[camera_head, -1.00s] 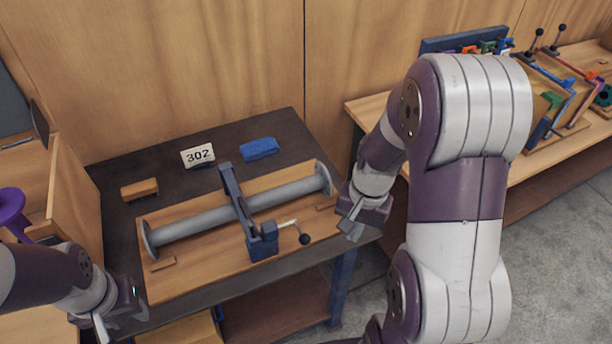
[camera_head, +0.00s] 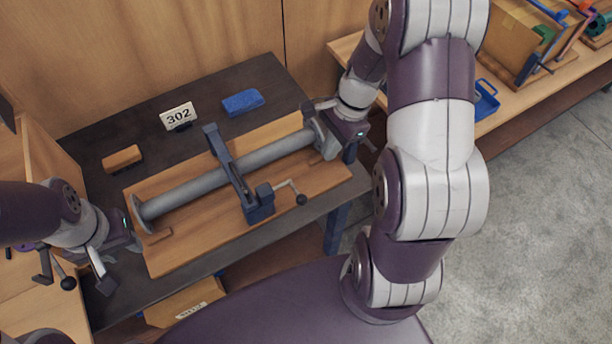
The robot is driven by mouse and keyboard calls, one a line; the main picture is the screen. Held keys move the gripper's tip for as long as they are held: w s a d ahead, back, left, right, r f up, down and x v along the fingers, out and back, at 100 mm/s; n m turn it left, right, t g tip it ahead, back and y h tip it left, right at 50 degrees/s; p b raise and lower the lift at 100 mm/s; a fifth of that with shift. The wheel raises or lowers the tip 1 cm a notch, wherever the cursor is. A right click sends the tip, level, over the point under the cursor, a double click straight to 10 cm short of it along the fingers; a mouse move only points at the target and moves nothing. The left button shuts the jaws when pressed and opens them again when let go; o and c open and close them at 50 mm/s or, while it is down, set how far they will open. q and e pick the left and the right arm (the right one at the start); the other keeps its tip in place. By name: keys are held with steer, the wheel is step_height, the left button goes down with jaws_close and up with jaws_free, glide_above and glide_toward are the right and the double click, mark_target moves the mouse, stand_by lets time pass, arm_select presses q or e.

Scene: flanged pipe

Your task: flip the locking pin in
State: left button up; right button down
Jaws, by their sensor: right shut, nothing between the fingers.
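A grey flanged pipe (camera_head: 187,197) lies on a wooden board (camera_head: 190,240), under a blue clamp bar (camera_head: 229,168). At the bar's front end is a blue block (camera_head: 258,206). A thin metal pin handle (camera_head: 287,185) with a black ball knob (camera_head: 301,199) sticks out of the block to the right. My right gripper (camera_head: 322,130) is at the pipe's right end, partly covering the flange; it is shut and empty, up and to the right of the knob. My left gripper (camera_head: 121,264) is open and empty off the board's left front corner, far from the handle.
A 302 sign (camera_head: 178,116), a blue block (camera_head: 243,102) and a wooden block (camera_head: 122,158) sit along the back of the dark table (camera_head: 205,95). A wooden cabinet stands left. A side bench (camera_head: 500,105) with fixtures is at right.

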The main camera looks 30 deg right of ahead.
mark_target(297, 192)
steer(key=s+a+f+p, duration=0.1)
steer(key=a+f, duration=0.5)
steer(key=f, duration=0.1)
steer(key=shift+f, duration=0.4)
